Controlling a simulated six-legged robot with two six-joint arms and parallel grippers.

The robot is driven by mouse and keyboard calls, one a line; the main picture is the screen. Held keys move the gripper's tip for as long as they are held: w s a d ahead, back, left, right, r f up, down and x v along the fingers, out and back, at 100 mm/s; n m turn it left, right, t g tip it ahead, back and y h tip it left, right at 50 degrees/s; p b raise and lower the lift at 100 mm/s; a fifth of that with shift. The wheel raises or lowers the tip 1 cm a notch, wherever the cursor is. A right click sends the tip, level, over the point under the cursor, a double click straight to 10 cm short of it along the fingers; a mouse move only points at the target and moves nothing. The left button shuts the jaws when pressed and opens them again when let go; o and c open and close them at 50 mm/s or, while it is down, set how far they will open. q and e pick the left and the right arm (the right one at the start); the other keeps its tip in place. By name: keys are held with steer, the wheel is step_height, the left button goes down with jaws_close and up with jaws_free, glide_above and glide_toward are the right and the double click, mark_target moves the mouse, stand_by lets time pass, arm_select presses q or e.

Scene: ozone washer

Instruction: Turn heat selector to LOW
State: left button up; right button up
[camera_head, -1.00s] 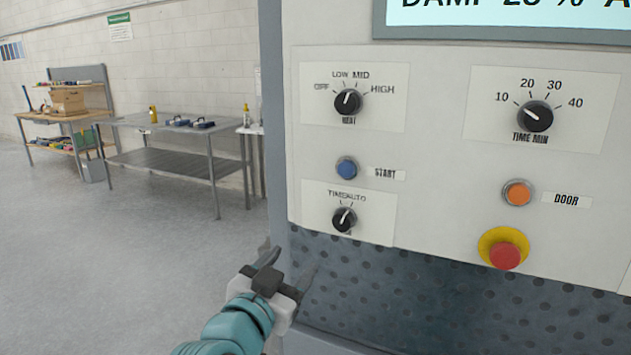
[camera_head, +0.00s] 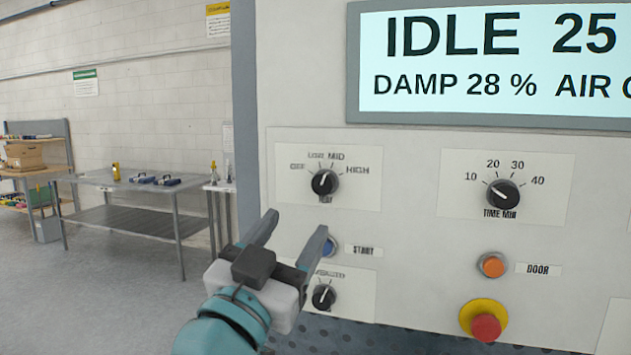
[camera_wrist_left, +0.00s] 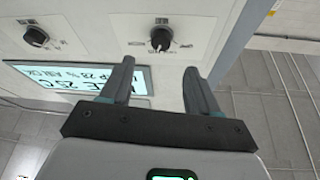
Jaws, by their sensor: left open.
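The heat selector (camera_head: 325,183) is a black round knob on a white plate marked OFF, LOW, MID and HIGH. Its white pointer is tilted slightly right of upright, seemingly towards MID. My left gripper (camera_head: 292,226) is open and empty, below and left of the knob in the head view, with its fingers towards the panel. One finger partly covers the blue START button (camera_head: 328,246). In the left wrist view, upside down, the heat selector (camera_wrist_left: 161,40) lies beyond the gap between the open fingers (camera_wrist_left: 158,66), apart from them. My right gripper is out of view.
The time knob (camera_head: 502,194), orange DOOR button (camera_head: 492,265) and red stop button (camera_head: 486,326) are on the panel's right. A smaller knob (camera_head: 324,297) sits below START. The display (camera_head: 490,65) reads IDLE. A metal table (camera_head: 130,182) stands at left, with clear floor before it.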

mark_target(321, 187)
arm_select(q)
steer(key=p+x, duration=0.3)
steer(key=x, duration=0.6)
steer(key=shift+w, duration=0.15)
steer(key=shift+a, duration=0.1)
steer(key=shift+c, duration=0.2)
steer(key=c, duration=1)
